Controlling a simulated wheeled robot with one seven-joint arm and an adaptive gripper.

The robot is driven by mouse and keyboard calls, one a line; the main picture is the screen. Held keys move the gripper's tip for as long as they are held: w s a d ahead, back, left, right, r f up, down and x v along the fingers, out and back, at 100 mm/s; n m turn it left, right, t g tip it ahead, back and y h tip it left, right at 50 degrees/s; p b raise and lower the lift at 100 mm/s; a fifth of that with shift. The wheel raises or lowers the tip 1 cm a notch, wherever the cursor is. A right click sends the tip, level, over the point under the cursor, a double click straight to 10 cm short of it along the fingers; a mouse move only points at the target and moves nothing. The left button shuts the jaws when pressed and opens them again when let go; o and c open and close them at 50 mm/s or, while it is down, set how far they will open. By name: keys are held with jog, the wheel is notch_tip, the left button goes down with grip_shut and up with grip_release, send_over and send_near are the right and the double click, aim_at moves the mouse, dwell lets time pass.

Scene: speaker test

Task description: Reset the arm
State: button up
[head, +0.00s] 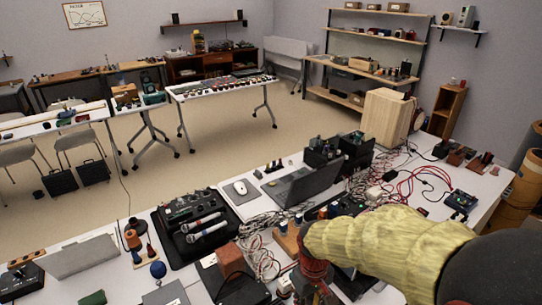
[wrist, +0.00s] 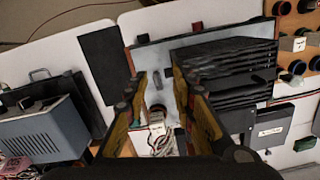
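My arm, in a pale yellow sleeve, reaches in from the lower right of the head view over the near table (head: 225,262). My gripper (head: 318,285) is low at the bottom centre there, partly cut off and partly behind the sleeve. In the wrist view my gripper (wrist: 158,82) points down at the tabletop with its two fingers apart. I see nothing held between them. A bundle of pale cable (wrist: 160,138) shows in the gap below; its distance from the fingers is hard to tell.
Near the arm, the table holds a black laptop (head: 300,184), a tray with microphones (head: 203,225), red cables (head: 405,187) and a wooden box (head: 388,117). The wrist view shows a black finned block (wrist: 225,75) and a grey-blue box (wrist: 42,132). Open floor (head: 225,145) lies beyond.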

jog(key=s+d+r+m+t, duration=0.1)
jog(key=s+d+r+t, duration=0.1)
jog(key=r, duration=0.4)
jog(key=s+d+r+m+t+b, duration=0.1)
jog(key=s+d+r+m+t, duration=0.1)
jog(key=s+r, duration=0.3)
jog(key=s+d+r+m+t, duration=0.1)
jog(key=s+d+r, duration=0.3)
jog(key=r, duration=0.5)
jog(key=shift+s+d+m+t, duration=0.25)
jog(key=shift+m+t, duration=0.15)
jog(key=shift+t, duration=0.3)
